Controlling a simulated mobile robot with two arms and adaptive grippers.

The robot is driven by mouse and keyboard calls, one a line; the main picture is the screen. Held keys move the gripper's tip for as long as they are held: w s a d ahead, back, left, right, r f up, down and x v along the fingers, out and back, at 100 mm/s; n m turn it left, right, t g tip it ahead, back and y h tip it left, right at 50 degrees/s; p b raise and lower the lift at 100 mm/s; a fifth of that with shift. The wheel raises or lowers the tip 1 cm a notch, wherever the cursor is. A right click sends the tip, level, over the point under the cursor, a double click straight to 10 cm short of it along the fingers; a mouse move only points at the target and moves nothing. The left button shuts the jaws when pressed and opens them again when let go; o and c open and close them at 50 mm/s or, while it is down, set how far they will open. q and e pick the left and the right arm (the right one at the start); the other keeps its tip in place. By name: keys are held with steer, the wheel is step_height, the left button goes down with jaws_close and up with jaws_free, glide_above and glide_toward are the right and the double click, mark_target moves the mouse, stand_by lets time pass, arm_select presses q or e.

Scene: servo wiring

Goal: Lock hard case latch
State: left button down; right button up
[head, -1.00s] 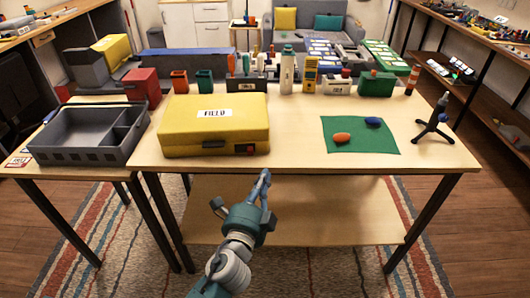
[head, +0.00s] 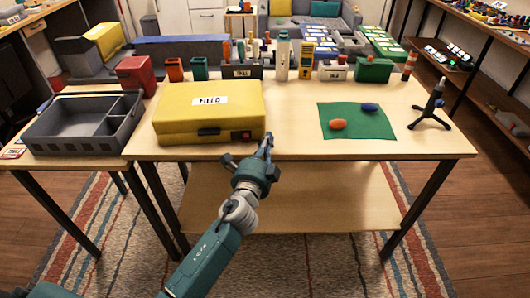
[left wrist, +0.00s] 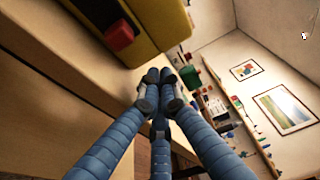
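The closed yellow hard case (head: 180,110) with a FIELD label lies on the table. Its red latch (head: 242,135) is on the front face near the right end, and a dark handle sits left of it. My left gripper (head: 267,142) is at the table's front edge, just right of the latch and apart from it. In the left wrist view its blue fingers (left wrist: 158,80) come together at the tips with nothing between them. The red latch (left wrist: 120,36) and yellow case (left wrist: 165,22) show above the fingers there. My right gripper is not in view.
A grey divided tray (head: 85,128) stands left of the case. A green mat (head: 350,128) with an orange and a blue piece lies to the right, beside a small tripod (head: 432,105). Bins and tools line the back. The table between case and mat is clear.

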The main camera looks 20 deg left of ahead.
mark_target(244, 139)
arm_select(q)
steer(key=a, duration=0.1)
steer(key=s+a, duration=0.1)
steer(key=a, duration=0.1)
steer(key=shift+s+a, duration=0.15)
steer(key=shift+s, duration=0.2)
steer(key=shift+f, duration=0.1)
steer(key=a, duration=0.2)
steer(key=s+a+p, duration=0.1)
steer(key=shift+s+a, duration=0.2)
steer(key=shift+a, duration=0.2)
steer(key=shift+w+d, duration=0.1)
